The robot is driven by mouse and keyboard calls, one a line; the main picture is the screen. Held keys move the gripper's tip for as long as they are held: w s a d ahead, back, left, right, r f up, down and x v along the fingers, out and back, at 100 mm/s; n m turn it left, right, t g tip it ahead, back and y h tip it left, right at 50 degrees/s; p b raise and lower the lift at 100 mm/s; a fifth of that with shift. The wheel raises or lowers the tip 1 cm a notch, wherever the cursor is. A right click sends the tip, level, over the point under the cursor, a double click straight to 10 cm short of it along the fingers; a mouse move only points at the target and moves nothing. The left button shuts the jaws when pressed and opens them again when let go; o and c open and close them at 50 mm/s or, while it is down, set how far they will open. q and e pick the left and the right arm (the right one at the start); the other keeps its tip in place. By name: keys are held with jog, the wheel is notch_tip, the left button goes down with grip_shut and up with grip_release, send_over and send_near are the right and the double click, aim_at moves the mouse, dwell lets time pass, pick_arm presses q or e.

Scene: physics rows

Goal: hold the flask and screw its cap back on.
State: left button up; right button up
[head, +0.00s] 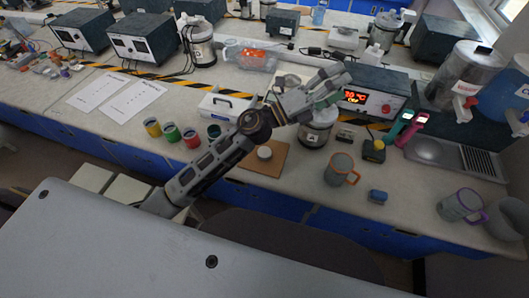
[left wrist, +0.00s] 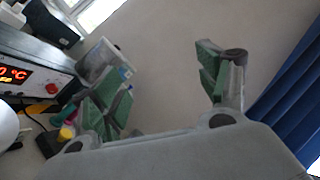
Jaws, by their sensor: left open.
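A silver-grey cylindrical vessel with a label (head: 314,136), which looks like the flask, stands on the bench behind a brown board. My left gripper covers its upper part in the head view, so I cannot tell whether it is capped. A small round white piece (head: 264,153) lies on the brown board (head: 268,168); I cannot tell if it is the cap. My left gripper (head: 334,85) is open and empty above the vessel, its green-padded fingers wide apart in the left wrist view (left wrist: 162,88). My right gripper is not in view.
A heater unit with a red display (head: 361,97) stands behind the vessel. A grey mug with an orange handle (head: 339,169) and a blue block (head: 377,196) are to the right. Several coloured cans and a white box (head: 226,106) are to the left.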

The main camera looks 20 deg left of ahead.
pick_arm(q)
jog(key=s+d+f+m+g+y, duration=0.2)
jog(key=s+f+m+g+y, duration=0.1)
jog(key=f+m+g, duration=0.4)
jog(key=s+d+f+m+g+y, duration=0.1)
jog(key=s+f+m+g+y, duration=0.2)
jog(key=f+m+g, duration=0.45)
jog(key=w+a+f+m+t+y, duration=0.1)
jog(key=w+a+f+m+y, duration=0.1)
jog(key=a+y, duration=0.4)
jog(key=w+a+f+m+t+y, duration=0.1)
jog(key=w+a+f+y, duration=0.3)
jog(key=a, duration=1)
jog(key=f+m+y, duration=0.1)
jog(key=y, duration=0.1)
jog(key=shift+a+y, duration=0.3)
jog(key=shift+a, duration=0.05)
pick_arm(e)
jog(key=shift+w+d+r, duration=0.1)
pick_arm(q)
jog(key=shift+w+f, duration=0.1)
